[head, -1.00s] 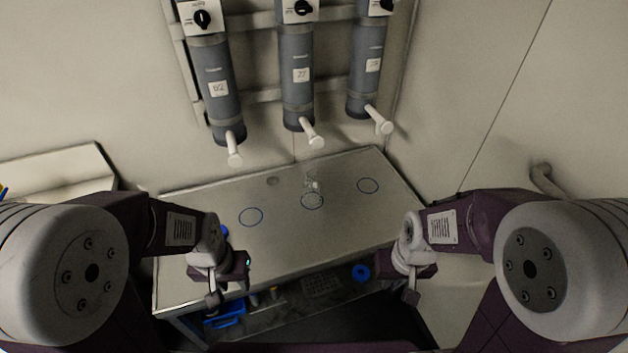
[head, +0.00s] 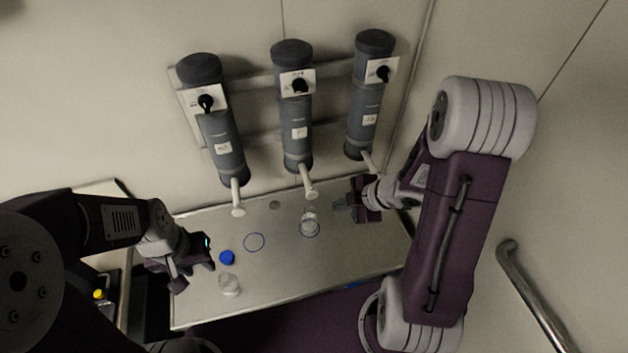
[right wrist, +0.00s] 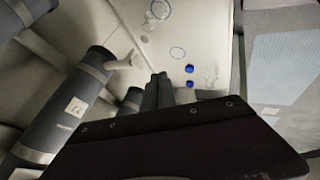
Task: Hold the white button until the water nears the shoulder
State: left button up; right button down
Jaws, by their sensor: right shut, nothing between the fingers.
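Three grey cylinders, left (head: 222,150), middle (head: 297,140) and right (head: 364,110), hang on the wall, each with a black knob on a white plate and a white spout. No separate white button can be made out. The middle spout (head: 308,182) points down above a clear glass jar (head: 309,227) on a blue ring; its water level is unclear. My right gripper (head: 345,203) is shut and empty, right of that jar and below the right cylinder; its fingers show in the right wrist view (right wrist: 158,92). My left gripper (head: 193,268) is at the left table edge, jaws unclear.
A second clear jar (head: 229,286) and a blue cap (head: 227,257) stand front left on the table (head: 330,272). Two blue caps, upper (right wrist: 189,69) and lower (right wrist: 190,85), show in the right wrist view. A metal handrail (head: 530,290) is at right.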

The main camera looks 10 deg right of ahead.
aim_at(312, 195)
jog(key=shift+r, duration=0.1)
jog(key=shift+w, duration=0.1)
jog(key=w+a+f, duration=0.4)
jog(key=w+f, duration=0.4)
jog(key=shift+w, duration=0.25)
dwell(0.3)
